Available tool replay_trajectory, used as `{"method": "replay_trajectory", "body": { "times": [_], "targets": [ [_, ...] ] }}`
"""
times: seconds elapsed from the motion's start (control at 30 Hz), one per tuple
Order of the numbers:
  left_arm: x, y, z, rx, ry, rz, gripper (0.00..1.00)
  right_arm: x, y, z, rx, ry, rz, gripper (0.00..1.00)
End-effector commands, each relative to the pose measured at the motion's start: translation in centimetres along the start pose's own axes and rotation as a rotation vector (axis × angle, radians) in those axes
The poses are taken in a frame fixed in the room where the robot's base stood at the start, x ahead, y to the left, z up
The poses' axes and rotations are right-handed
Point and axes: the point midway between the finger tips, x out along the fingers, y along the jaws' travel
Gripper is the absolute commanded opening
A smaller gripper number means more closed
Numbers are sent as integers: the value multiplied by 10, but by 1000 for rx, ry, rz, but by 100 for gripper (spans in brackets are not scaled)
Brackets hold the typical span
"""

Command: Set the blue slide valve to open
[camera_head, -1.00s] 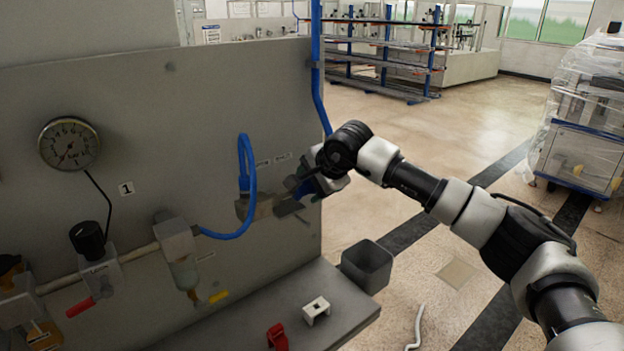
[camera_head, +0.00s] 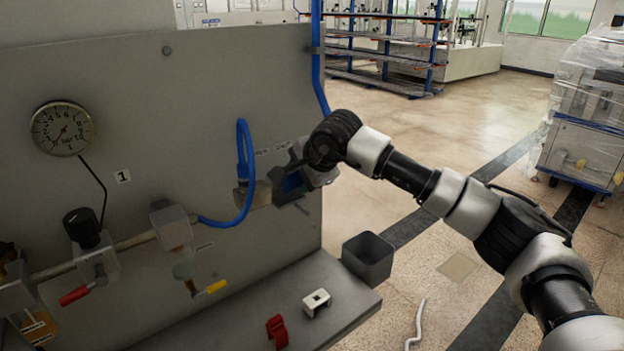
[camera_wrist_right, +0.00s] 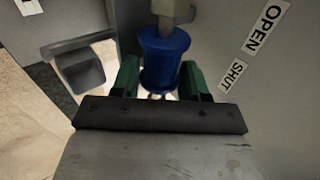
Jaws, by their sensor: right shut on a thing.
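The blue slide valve (camera_head: 291,182) is on the grey panel, at the right end of a metal fitting. In the right wrist view its blue sleeve (camera_wrist_right: 164,62) sits between the green fingertips of my right gripper (camera_wrist_right: 160,82), which is shut on it. A pale metal fitting (camera_wrist_right: 172,10) shows just beyond the sleeve. An OPEN label (camera_wrist_right: 264,27) and a SHUT label (camera_wrist_right: 232,74) are on the panel beside it; SHUT is nearer the gripper. In the head view my right gripper (camera_head: 300,178) partly covers the valve. My left gripper is out of view.
A blue hose (camera_head: 243,180) loops left of the valve. A gauge (camera_head: 62,128), a black knob (camera_head: 83,228) and red and yellow levers are further left. A grey bin (camera_head: 368,258) stands below right; a white block (camera_head: 316,302) and red clip (camera_head: 277,331) lie on the ledge.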

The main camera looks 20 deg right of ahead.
Motion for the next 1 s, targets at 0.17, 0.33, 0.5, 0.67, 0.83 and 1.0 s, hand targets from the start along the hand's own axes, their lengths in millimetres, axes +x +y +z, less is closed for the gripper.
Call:
{"method": "replay_trajectory", "body": {
  "times": [0.17,0.33,0.5,0.67,0.83,1.0],
  "targets": [
    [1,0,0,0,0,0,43,1,1,6,-3,-7,3,2],
    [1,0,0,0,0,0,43,1,1,6,-4,-9,3,57],
    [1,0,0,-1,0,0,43,2,2,6,-3,-7,5,60],
    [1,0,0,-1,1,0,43,2,2,5,-2,-6,7,60],
    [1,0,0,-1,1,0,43,2,3,5,-2,-5,8,60],
    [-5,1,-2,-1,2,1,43,1,2,-3,0,-3,10,60]
  ]
}}
